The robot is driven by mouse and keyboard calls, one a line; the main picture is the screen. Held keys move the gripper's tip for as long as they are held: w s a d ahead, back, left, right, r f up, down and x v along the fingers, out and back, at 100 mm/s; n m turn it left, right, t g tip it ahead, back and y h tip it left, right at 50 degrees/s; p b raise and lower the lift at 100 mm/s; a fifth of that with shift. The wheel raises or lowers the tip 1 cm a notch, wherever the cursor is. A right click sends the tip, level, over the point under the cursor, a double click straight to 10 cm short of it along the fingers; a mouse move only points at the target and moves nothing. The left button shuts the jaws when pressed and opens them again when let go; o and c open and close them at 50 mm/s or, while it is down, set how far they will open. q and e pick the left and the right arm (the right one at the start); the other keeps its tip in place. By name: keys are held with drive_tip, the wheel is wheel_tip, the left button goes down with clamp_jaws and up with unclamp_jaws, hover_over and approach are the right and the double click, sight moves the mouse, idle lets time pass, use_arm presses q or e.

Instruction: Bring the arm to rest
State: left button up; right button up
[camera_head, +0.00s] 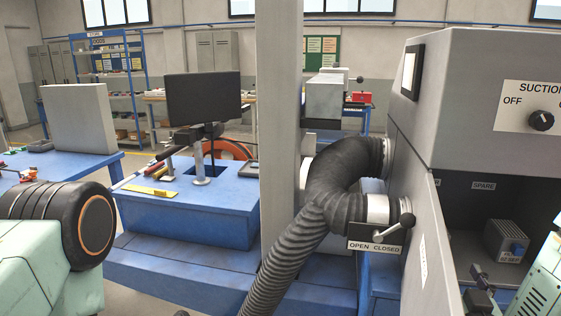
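Mint-green and black parts of my own body show at the lower left, with a round black joint ringed in orange. More mint-green parts of mine show at the lower right edge. I cannot make out the fingertips of either gripper in the head view, so I cannot see whether they hold anything.
A grey suction cabinet (480,98) with a knob (541,121) fills the right. A ribbed black hose (300,232) runs from it past a grey post (279,110). A lever valve (392,236) sits beside it. A blue bench (190,212) with a monitor (204,97) stands left.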

drive_tip(key=x, duration=0.9)
drive_tip(key=shift+s+a+r, duration=0.1)
drive_tip(key=shift+r, duration=0.2)
drive_tip(key=shift+f, duration=0.15)
